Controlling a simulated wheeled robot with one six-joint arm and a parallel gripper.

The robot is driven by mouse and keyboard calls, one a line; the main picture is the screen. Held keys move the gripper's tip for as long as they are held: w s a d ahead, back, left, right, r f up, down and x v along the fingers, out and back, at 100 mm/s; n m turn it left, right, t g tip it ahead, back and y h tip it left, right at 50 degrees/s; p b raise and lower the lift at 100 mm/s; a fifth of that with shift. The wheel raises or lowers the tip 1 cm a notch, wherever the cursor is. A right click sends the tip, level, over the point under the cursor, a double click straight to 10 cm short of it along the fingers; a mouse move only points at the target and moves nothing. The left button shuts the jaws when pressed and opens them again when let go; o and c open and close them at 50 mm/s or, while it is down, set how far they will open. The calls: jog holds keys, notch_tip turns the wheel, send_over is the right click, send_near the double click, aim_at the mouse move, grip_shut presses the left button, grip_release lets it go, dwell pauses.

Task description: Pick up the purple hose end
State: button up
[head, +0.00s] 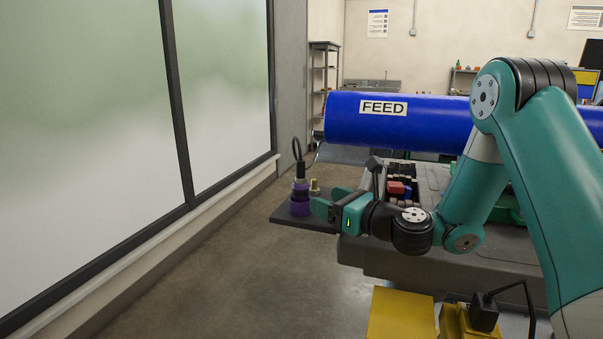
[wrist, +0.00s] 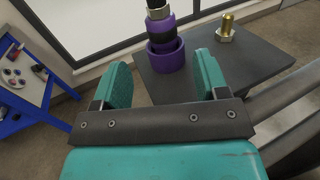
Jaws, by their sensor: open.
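The purple hose end (head: 301,191) stands upright on a dark plate (head: 290,222) at the left end of the cart, with a black hose rising from its top. In the wrist view the purple hose end (wrist: 163,38) shows a purple body with a black band and a metal fitting above, seated in a wider purple ring (wrist: 166,57). My gripper (head: 323,205) is just right of it in the head view. In the wrist view my gripper (wrist: 160,75) is open and empty, its two teal fingers apart, with the hose end ahead of the gap, not between the fingertips.
A brass bolt-like fitting (wrist: 227,27) stands on the plate close to the right finger; it also shows in the head view (head: 314,187). A blue FEED pipe (head: 430,117) lies above the cart behind my arm. A window wall runs along the left.

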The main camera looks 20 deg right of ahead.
aim_at(306, 190)
jog(key=x, duration=0.3)
jog(key=shift+w+a, duration=0.15)
jog(key=shift+a, duration=0.05)
jog(key=shift+p+x, duration=0.75)
jog(key=shift+x, duration=1.9)
jog(key=shift+d+r, duration=0.1)
jog(key=shift+d, duration=0.05)
jog(key=c, duration=0.9)
jog(key=shift+c, duration=0.8)
jog(key=shift+r, duration=0.15)
